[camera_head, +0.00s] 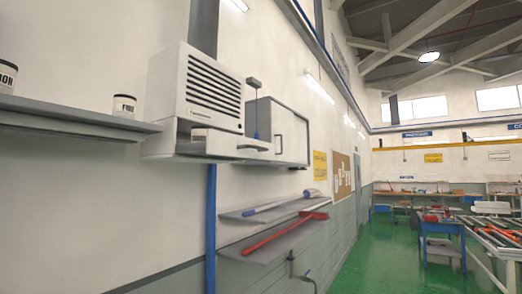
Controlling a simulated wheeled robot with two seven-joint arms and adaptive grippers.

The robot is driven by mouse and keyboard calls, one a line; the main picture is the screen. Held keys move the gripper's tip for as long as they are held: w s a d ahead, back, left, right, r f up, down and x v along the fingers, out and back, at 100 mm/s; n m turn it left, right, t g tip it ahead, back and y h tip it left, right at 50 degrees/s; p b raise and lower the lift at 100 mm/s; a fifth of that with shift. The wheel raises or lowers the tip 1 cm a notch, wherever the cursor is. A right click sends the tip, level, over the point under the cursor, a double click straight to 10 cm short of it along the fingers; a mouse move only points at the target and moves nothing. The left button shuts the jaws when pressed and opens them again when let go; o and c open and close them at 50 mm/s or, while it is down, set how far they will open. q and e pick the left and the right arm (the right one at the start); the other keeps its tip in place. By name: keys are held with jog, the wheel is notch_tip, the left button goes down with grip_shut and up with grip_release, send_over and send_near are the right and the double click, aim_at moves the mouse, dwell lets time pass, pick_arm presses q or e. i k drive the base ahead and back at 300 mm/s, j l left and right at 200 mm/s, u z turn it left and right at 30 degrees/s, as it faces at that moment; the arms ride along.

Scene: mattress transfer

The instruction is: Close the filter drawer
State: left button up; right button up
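The filter drawer (219,143) juts out from the lower part of a white wall-mounted unit with a slatted vent (213,88). The drawer stands pulled out, with a grey handle (252,148) at its front end. Its inside is mostly hidden from this angle. Neither of my grippers shows in the head view.
A grey shelf (75,122) with two small labelled tubs (124,105) is left of the unit. A grey cabinet (278,132) hangs just behind it. Lower shelves (270,246) hold a red-handled tool (283,234).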

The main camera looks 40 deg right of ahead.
aim_at(218, 144)
jog(key=i+l+z, duration=0.1)
jog(key=z, duration=0.25)
jog(key=i+l+z, duration=0.1)
jog(key=z, duration=0.3)
